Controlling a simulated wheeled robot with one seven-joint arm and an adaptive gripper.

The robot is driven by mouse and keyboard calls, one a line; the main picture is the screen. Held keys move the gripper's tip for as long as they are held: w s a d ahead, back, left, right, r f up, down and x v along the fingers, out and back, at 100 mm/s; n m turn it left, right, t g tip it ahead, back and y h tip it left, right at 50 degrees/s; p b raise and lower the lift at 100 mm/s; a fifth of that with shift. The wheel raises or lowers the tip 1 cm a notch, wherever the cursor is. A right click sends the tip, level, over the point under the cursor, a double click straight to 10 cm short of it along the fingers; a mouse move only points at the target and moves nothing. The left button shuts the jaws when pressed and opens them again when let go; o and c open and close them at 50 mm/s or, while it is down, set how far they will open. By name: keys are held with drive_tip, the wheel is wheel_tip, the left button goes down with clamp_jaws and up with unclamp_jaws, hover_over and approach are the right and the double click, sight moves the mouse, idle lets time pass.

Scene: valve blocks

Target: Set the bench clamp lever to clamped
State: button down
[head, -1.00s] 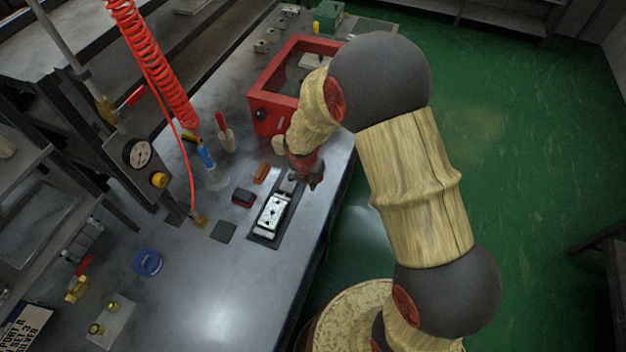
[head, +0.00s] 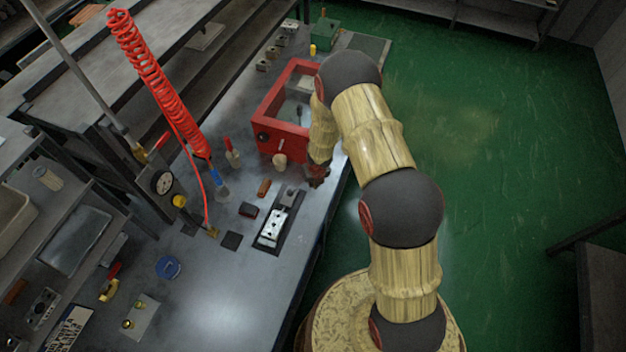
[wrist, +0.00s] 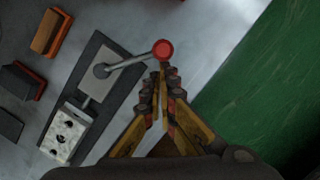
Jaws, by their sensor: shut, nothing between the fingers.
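The bench clamp (wrist: 107,70) sits on a dark base plate on the bench, with a silver lever (wrist: 131,62) ending in a red round knob (wrist: 163,49). In the wrist view the lever points right, toward the bench's front edge. A pale metal valve block (wrist: 72,133) lies at the other end of the plate; it also shows in the head view (head: 272,228). My gripper (wrist: 165,74) is shut and empty, its fingertips close beside the knob; I cannot tell if they touch. In the head view my gripper (head: 317,180) is right of the clamp (head: 291,197), and the lever is hidden.
A red open-topped box (head: 283,140) stands beyond the clamp, close to my arm. Orange (wrist: 52,32) and dark (wrist: 22,80) blocks lie left of the plate. A red coiled hose (head: 160,90) hangs over the bench. Green floor (wrist: 265,80) lies past the bench edge.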

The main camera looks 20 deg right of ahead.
drive_tip(key=shift+w+n+y+p, duration=0.4)
drive_tip(key=shift+w+n+p, duration=1.05)
drive_tip(key=shift+p, duration=1.35)
drive_tip(key=shift+s, duration=0.1)
drive_tip(key=shift+s+f, duration=0.1)
drive_tip(key=shift+s, duration=0.05)
